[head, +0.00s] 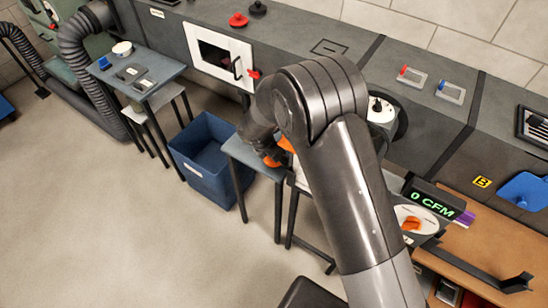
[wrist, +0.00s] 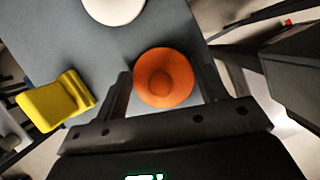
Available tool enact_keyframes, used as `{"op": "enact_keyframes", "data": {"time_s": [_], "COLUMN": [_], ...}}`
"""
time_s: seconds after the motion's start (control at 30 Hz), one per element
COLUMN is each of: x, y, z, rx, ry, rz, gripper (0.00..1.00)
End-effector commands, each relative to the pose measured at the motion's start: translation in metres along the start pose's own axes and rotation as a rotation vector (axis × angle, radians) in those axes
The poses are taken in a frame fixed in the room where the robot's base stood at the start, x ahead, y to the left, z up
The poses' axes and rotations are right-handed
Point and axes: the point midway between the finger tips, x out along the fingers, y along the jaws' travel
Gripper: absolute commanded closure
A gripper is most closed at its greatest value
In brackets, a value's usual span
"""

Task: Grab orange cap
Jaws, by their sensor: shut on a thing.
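The orange cap (wrist: 165,78) is round with a raised middle and sits between the two fingers of my gripper (wrist: 166,88) in the wrist view. The fingers are shut on its sides. In the head view, orange shows at the end of my arm (head: 272,161), over a small grey-blue table (head: 240,152). My arm hides most of the gripper and part of that table. I cannot tell whether the cap touches the tabletop (wrist: 75,50) or is just above it.
A yellow block-like piece (wrist: 57,100) and a white round thing (wrist: 113,8) are on the tabletop. A blue bin (head: 207,160) stands left of the table. The grey duct (head: 300,40) runs behind. A CFM display (head: 434,202) is at right. Floor in front is clear.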

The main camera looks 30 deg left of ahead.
Motion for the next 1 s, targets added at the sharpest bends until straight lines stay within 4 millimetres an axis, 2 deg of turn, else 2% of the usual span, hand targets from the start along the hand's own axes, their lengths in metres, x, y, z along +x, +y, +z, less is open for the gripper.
{"op": "enact_keyframes", "data": {"time_s": [0.03, 0.2, 0.47, 0.63, 0.77, 1.0], "x": [0.000, 0.000, -0.001, -0.011, -0.028, -0.085], "y": [0.000, 0.000, 0.000, 0.001, 0.000, 0.001], "z": [0.000, 0.000, 0.001, 0.005, 0.013, 0.036], "rx": [0.000, 0.000, 0.000, 0.001, 0.004, 0.004], "ry": [0.000, 0.000, 0.000, 0.000, 0.000, -0.001], "rz": [0.000, 0.000, 0.001, 0.003, 0.003, 0.005], "gripper": [0.44, 0.57, 0.57, 0.57, 0.57, 0.57]}}
